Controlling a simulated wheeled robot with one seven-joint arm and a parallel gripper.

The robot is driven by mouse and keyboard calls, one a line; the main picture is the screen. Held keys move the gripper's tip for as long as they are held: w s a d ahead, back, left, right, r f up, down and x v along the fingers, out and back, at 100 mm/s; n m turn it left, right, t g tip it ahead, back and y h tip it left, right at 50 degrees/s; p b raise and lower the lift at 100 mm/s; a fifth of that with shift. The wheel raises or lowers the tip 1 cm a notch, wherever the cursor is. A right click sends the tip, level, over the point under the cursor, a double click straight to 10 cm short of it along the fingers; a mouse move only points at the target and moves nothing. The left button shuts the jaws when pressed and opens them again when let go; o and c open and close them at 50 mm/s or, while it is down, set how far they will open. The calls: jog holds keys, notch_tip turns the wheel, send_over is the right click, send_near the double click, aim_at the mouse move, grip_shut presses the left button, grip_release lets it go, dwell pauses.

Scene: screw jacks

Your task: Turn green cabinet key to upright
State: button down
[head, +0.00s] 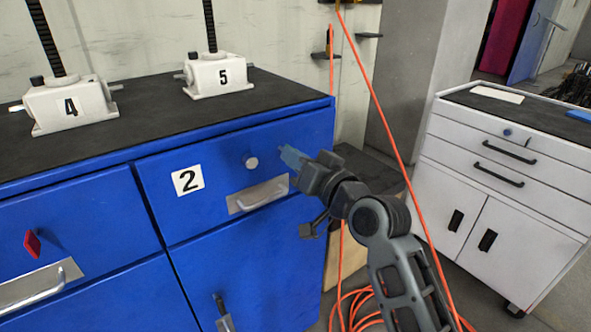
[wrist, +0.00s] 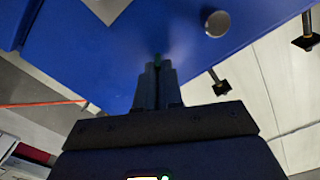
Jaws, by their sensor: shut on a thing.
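The green key (wrist: 157,58) shows in the wrist view only as a small dark green sliver between my fingertips, against the blue drawer front. Its tilt cannot be made out. My gripper (wrist: 157,70) is shut on it, with the two fingers close together. In the head view my gripper (head: 288,158) reaches the right part of drawer 2 on the blue cabinet (head: 215,145), just right of the round silver knob (head: 251,162). The key is hidden there behind the fingers. The knob also shows in the wrist view (wrist: 217,23).
A silver pull handle (head: 258,196) sits just below my gripper. A red key (head: 32,243) is on the left drawer. Screw jacks 4 (head: 72,105) and 5 (head: 219,75) stand on the cabinet top. An orange cable (head: 385,115) hangs between it and a white cabinet (head: 500,180).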

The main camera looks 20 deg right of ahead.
jog(key=n+b, duration=0.3)
jog(key=n, duration=0.2)
jog(key=shift+f+n+b, duration=0.1)
jog(key=shift+n+b, duration=0.2)
jog(key=shift+b, duration=0.05)
dwell(0.5)
jog(key=c, duration=1.3)
grip_release()
jog(key=s, duration=0.2)
jog(key=s+d, duration=0.1)
jog(key=s, duration=0.4)
jog(key=shift+s+d, duration=0.3)
